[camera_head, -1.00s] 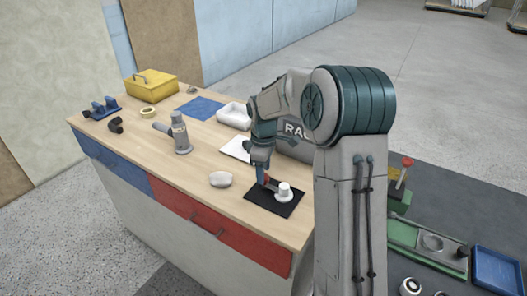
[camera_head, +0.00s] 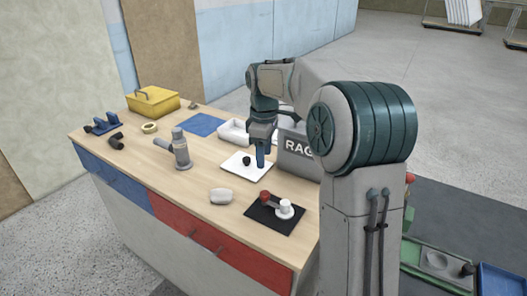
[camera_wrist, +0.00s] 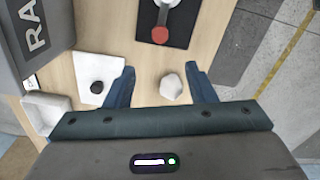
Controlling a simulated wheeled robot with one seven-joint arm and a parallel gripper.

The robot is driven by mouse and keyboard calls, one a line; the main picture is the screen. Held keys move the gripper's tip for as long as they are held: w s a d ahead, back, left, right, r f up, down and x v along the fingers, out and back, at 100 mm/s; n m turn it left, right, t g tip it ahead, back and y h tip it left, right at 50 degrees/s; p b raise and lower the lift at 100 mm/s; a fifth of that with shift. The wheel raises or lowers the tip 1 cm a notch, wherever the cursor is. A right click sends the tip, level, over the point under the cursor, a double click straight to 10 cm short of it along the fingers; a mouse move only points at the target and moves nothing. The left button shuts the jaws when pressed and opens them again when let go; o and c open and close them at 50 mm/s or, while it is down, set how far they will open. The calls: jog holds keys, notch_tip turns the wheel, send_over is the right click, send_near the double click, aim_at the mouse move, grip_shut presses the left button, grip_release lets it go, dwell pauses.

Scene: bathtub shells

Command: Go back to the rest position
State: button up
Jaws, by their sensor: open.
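My gripper (camera_head: 262,157) hangs above the workbench (camera_head: 190,185), over the right part of a white mat (camera_head: 236,167) that has a small black knob-like piece (camera_head: 247,160) on it. The red piece also shows in the wrist view (camera_wrist: 160,35). A pale, rounded block (camera_head: 221,196) lies left of the black mat.
A grey box marked RAG (camera_head: 297,150) stands close to the right of my gripper. A white tray (camera_head: 233,131), a blue mat (camera_head: 202,124), a yellow toolbox (camera_head: 153,101) and a grey tap-like fitting (camera_head: 181,150) stand farther back or left.

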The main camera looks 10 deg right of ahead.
jog(key=s+f+m+t, duration=0.1)
jog(key=s+m, duration=0.5)
jog(key=s, duration=0.8)
jog(key=s+f+m+t, duration=0.2)
jog(key=s+m, duration=0.4)
jog(key=s, duration=0.8)
jog(key=shift+s+f, duration=0.15)
jog(key=shift+f, duration=0.1)
